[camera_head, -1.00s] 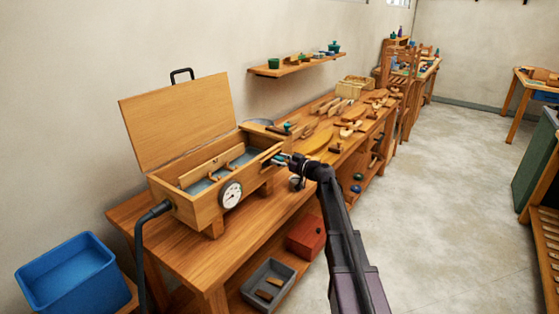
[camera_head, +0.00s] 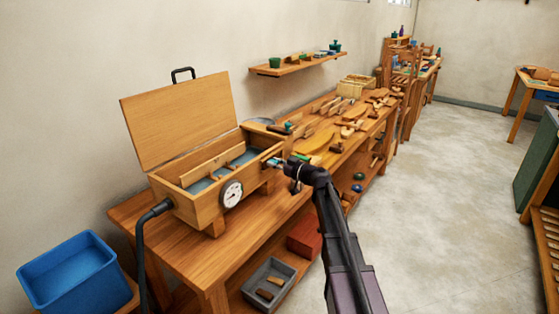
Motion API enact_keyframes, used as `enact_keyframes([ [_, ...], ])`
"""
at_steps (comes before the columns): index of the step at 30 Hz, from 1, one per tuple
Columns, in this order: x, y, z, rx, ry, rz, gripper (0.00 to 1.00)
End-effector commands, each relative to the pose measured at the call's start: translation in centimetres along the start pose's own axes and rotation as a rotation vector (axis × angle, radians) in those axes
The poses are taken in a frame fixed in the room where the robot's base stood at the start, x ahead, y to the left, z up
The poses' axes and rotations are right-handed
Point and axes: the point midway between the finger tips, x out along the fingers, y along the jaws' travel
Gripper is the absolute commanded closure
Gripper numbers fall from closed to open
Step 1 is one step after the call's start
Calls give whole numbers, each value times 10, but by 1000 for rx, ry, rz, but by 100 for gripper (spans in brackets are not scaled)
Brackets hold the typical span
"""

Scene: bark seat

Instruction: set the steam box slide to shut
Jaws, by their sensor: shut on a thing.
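The wooden steam box (camera_head: 205,205) stands on the near end of the bench with its hinged lid (camera_head: 180,120) raised. A round white dial (camera_head: 231,194) is on its front, and a dark hose (camera_head: 154,212) enters its left end. Inside, a pale wooden strip and small crosspieces lie over a grey-blue floor. My gripper (camera_head: 273,162) is at the box's right end, shut on what appears to be the slide there. The fingers and the arm hide most of the slide, so its exact position is hard to tell.
The bench (camera_head: 160,240) runs back along the wall with tools and curved wooden parts. A wall shelf (camera_head: 298,66) hangs above. A blue tub (camera_head: 70,275) stands at left; a grey tray (camera_head: 268,284) and a red box (camera_head: 304,238) sit below.

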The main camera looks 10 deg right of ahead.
Motion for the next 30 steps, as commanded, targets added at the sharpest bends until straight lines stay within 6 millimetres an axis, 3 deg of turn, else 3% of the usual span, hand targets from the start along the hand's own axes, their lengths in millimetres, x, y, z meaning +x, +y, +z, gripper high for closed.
enact_keyframes([
  [3, 0, -13, 0, 1, 1, -2, 100],
  [11, 1, -14, 0, 0, 0, -6, 100],
  [12, 1, -14, 0, 0, 0, -7, 67],
  [15, 1, -14, 0, 0, 0, -6, 37],
  [16, 1, -14, 0, 0, 0, -6, 34],
  [30, -3, -12, 0, 0, 0, 0, 34],
])
